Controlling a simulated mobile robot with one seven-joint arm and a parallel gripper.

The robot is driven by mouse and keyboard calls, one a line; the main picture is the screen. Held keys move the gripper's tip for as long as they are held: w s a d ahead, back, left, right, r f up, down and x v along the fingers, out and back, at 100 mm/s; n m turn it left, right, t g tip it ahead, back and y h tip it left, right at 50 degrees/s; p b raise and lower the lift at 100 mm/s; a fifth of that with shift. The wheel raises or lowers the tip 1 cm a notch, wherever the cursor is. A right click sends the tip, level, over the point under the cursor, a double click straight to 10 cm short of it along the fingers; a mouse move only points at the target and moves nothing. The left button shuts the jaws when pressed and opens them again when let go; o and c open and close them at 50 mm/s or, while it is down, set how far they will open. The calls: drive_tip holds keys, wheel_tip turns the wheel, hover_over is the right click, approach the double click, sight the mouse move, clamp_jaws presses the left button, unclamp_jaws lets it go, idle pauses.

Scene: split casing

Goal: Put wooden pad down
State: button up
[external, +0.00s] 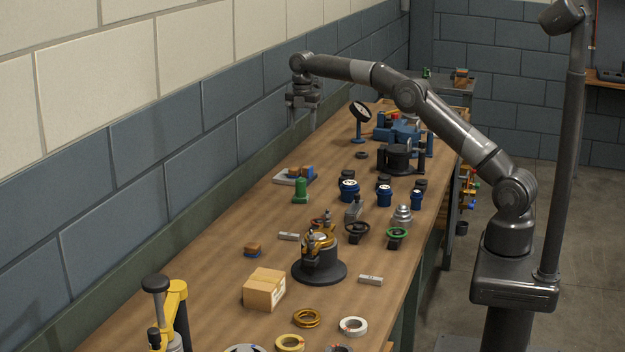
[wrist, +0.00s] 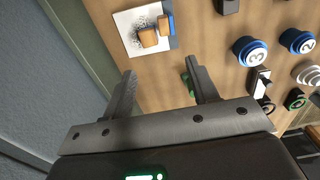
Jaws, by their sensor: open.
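A small wooden pad (wrist: 148,38) lies on a white plate (wrist: 124,20) in the wrist view, next to a second wooden piece (wrist: 163,26) against a blue block. In the external view the plate (external: 284,181) lies near the wall side of the bench, with wood and blue pieces on it. My gripper (external: 302,118) hangs above the bench near the wall, fingers pointing down. In the wrist view my gripper (wrist: 160,74) is open with nothing between its fingers, and the plate lies beyond the fingertips.
A green bottle-like part (external: 301,190) stands beside the plate and is partly behind a finger in the wrist view. Blue round parts (external: 348,191) and a black round stand (external: 319,270) crowd the bench middle. A cardboard box (external: 264,289) is nearer. The wall runs close on the left.

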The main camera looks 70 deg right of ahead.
drive_tip(key=s+a+r+m+t, duration=0.1)
drive_tip(key=s+a+r+m, duration=0.3)
drive_tip(key=s+a+r, duration=0.5)
drive_tip(key=s+a+r+m+t, duration=0.2)
drive_tip(key=s+a+r+m, duration=0.4)
drive_tip(key=s, duration=0.5)
drive_tip(key=s+a+f+m+t, duration=0.1)
drive_tip(key=s+f+m, duration=0.1)
drive_tip(key=s, duration=0.7)
drive_tip(key=s+a+f+m, duration=0.2)
drive_tip(key=s+f+m, duration=0.1)
drive_tip(key=s, duration=0.7)
drive_tip(key=s+a+f+m+t, duration=0.1)
drive_tip(key=s+f, duration=0.4)
drive_tip(key=s, duration=0.5)
drive_tip(key=shift+a+m+t, duration=0.3)
drive_tip(key=shift+a+m, duration=0.25)
drive_tip(key=shift+m, duration=0.35)
